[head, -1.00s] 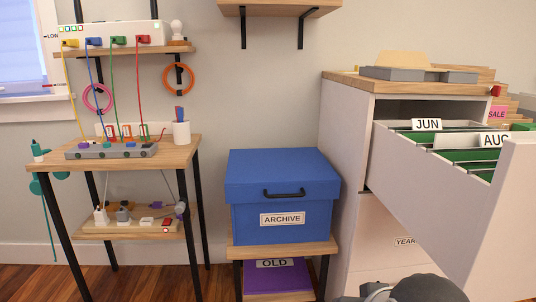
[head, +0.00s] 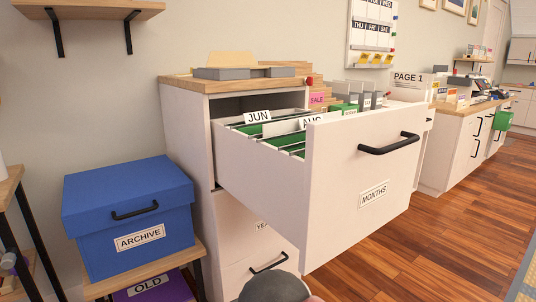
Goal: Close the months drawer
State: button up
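The months drawer (head: 340,210) is pulled far out of a white cabinet with a wooden top (head: 184,82). Its white front faces right, with a black bar handle (head: 389,144) and a MONTHS label (head: 373,194). Green hanging files with JUN (head: 257,116) and AUG tabs stand inside it. A rounded grey shape at the bottom edge of the head view seems to be part of my own arm. My gripper's fingers do not show, so I cannot see whether it is open or shut.
Below is a closed drawer with a partly hidden label (head: 263,226) and a black handle (head: 269,263). A blue ARCHIVE box (head: 128,212) sits on a wooden stand at left, above a purple OLD box (head: 154,286). Wooden floor (head: 440,230) is clear to the right of the drawer.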

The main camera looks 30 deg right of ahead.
aim_at(356, 173)
jog(key=z, duration=1.55)
